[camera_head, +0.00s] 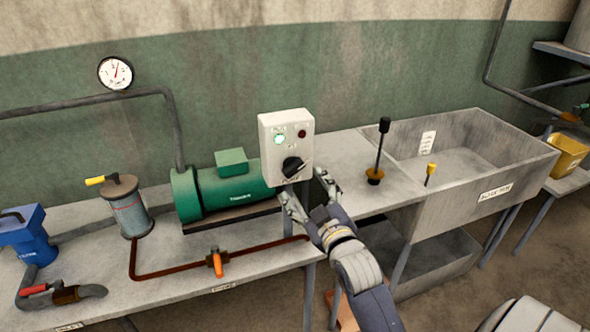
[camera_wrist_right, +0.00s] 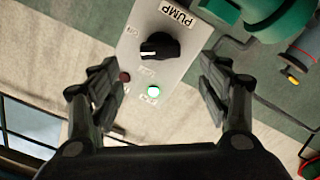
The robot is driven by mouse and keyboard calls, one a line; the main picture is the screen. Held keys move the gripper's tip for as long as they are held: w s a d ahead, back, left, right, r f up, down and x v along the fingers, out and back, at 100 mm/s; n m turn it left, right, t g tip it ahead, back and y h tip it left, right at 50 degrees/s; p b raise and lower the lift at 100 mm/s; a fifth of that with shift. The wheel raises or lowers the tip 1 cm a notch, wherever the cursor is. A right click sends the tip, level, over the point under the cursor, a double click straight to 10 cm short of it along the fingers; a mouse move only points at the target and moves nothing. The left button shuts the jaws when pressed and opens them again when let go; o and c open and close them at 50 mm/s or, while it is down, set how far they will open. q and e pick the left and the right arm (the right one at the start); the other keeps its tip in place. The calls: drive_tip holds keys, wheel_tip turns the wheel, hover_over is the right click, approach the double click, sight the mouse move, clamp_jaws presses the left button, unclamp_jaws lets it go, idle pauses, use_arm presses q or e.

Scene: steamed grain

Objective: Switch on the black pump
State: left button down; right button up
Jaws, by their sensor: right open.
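The black knob (camera_head: 293,166) sits low on the front of a white control box (camera_head: 304,119), above a label. In the right wrist view, the knob (camera_wrist_right: 160,47) is beside a label reading PUMP. A green lamp (camera_head: 280,139) on the box glows bright; a red lamp (camera_head: 302,134) is dark. My right gripper (camera_head: 308,188) is open and empty just below and in front of the box. In the right wrist view its fingers (camera_wrist_right: 161,72) are spread to either side of the box, and no contact with the knob shows. My left gripper is out of view.
A green motor (camera_head: 225,190) stands left of the box. A copper pipe with an orange valve handle (camera_head: 217,263) runs along the bench front.

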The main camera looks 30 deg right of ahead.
sight(295, 170)
drive_tip(key=p+x, duration=0.1)
drive_tip(key=x, duration=0.7)
drive_tip(key=shift+w, duration=0.2)
drive_tip(key=c, duration=1.1)
